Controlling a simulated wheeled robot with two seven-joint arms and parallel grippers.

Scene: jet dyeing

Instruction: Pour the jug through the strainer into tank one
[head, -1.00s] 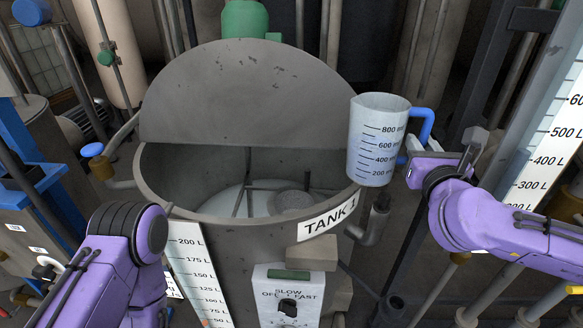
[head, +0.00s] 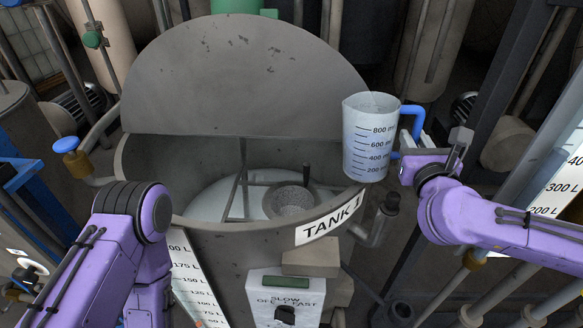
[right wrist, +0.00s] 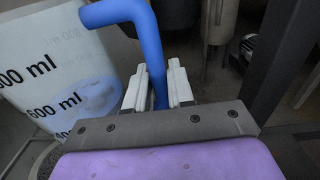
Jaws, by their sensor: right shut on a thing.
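The jug (head: 370,145) is pale and translucent with a millilitre scale and a blue handle. It is held roughly upright at the right rim of tank one (head: 262,240). My right gripper (head: 412,150) is shut on the blue handle; the right wrist view shows the handle (right wrist: 122,14) between the pale fingers (right wrist: 156,88). Pale bluish content shows through the jug's wall there. The strainer (head: 289,199) is a round mesh bowl inside the open tank, over the pale liquid (head: 215,203). My left arm is at lower left; its gripper is out of view.
The tank's raised lid (head: 245,80) stands behind the opening. A control box (head: 285,300) with a knob is on the tank's front. A pipe fitting (head: 380,220) sits below the jug. A blue-handled valve (head: 70,150) is at the left.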

